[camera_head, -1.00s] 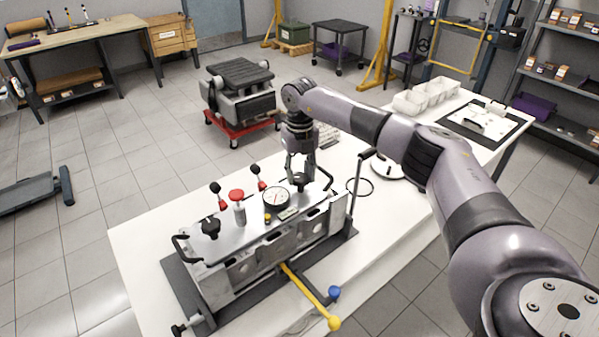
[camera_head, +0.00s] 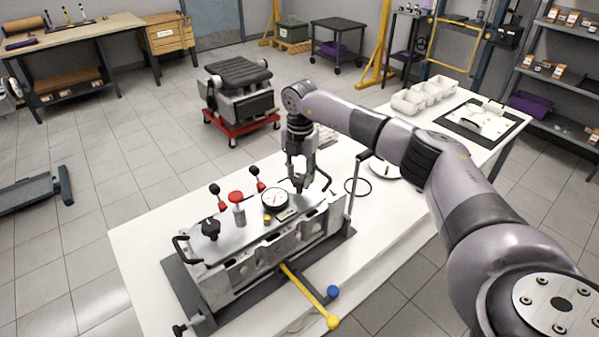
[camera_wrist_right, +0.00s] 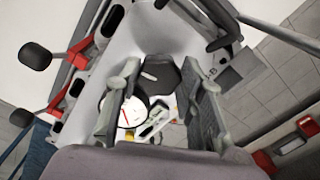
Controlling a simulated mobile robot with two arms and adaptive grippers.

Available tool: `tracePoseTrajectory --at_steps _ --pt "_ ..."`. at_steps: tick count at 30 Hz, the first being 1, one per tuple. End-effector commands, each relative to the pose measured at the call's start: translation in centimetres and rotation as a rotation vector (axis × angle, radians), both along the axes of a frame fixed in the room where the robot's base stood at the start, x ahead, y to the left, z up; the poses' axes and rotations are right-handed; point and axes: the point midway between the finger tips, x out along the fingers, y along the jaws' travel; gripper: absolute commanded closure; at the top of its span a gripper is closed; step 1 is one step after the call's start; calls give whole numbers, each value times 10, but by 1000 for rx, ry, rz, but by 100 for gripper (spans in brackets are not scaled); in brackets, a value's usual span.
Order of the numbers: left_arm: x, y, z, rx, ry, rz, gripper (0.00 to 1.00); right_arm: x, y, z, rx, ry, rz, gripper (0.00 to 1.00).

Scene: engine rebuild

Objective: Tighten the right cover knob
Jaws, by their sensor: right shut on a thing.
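The right cover knob is a black lobed knob (camera_wrist_right: 160,75), seen between my fingers in the right wrist view. In the head view my right gripper (camera_head: 299,184) reaches down from above onto the right end of the metal cover (camera_head: 250,218) and largely hides this knob. The gripper is shut on the knob, with a finger on either side. A matching black left knob (camera_head: 210,229) stands on the left end of the cover. My left gripper is not in view.
A round dial gauge (camera_head: 275,198), a red-capped part (camera_head: 236,197) and red-based levers with black balls (camera_head: 215,190) stand on the cover near the gripper. A thin upright post (camera_head: 350,190) is to its right. A yellow-handled bar (camera_head: 310,297) sticks out in front.

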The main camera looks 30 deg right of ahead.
Motion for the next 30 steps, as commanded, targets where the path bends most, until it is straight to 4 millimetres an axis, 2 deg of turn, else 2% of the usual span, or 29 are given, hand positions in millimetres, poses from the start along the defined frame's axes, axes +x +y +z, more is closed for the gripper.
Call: tracePoseTrajectory --at_steps 12,27,28,30 --pt "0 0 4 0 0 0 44 -1 -1 1 -1 0 -171 92" --pt "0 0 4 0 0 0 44 0 -1 1 -1 -1 -190 92" --pt "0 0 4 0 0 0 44 0 -1 1 -1 -1 -190 64" --pt "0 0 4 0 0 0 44 0 -1 1 -1 -1 -190 59"
